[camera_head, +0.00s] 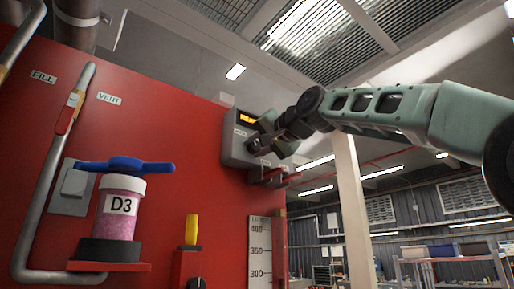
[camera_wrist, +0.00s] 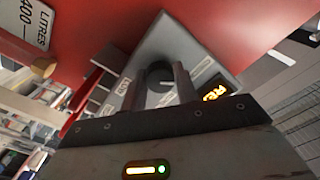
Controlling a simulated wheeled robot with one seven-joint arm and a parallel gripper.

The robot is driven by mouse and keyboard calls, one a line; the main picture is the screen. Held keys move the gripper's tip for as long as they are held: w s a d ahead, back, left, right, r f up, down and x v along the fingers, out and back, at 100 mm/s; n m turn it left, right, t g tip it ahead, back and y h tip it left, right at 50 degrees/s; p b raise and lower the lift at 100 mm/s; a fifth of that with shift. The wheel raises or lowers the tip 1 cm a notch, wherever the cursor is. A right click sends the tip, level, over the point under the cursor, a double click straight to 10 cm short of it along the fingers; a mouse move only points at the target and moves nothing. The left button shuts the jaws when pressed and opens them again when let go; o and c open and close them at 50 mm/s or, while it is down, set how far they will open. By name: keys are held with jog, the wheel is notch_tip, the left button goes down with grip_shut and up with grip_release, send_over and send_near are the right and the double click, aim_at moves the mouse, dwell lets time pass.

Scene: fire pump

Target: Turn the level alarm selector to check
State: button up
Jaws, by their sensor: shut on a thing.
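The level alarm box (camera_head: 234,152) is a grey box on the red panel, with a lit amber display (camera_head: 246,118). In the wrist view the box face (camera_wrist: 173,42) appears tilted, with small white labels and part of the amber display (camera_wrist: 216,92). The selector (camera_wrist: 158,74) is a dark round knob on this face. My gripper (camera_head: 262,142) reaches the box from the right, and in the wrist view its two fingers (camera_wrist: 161,84) are shut on the selector. The fingers partly cover the knob, and I cannot tell which label it points at.
A white litre scale (camera_head: 260,250) stands beneath. To the left are a pink D3 jar (camera_head: 120,212) with a blue handle, a yellow-topped post (camera_head: 192,230) and a grey pipe (camera_head: 42,185). Free room lies right of the panel.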

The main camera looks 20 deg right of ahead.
jog(key=shift+f+n, duration=0.15)
jog(key=shift+n, duration=0.35)
jog(key=o, duration=1)
jog(key=shift+s, duration=0.1)
jog(key=b+v, duration=0.6)
jog(key=v, duration=1.1)
jog(key=shift+s+b, duration=0.1)
jog(key=shift+b, duration=0.3)
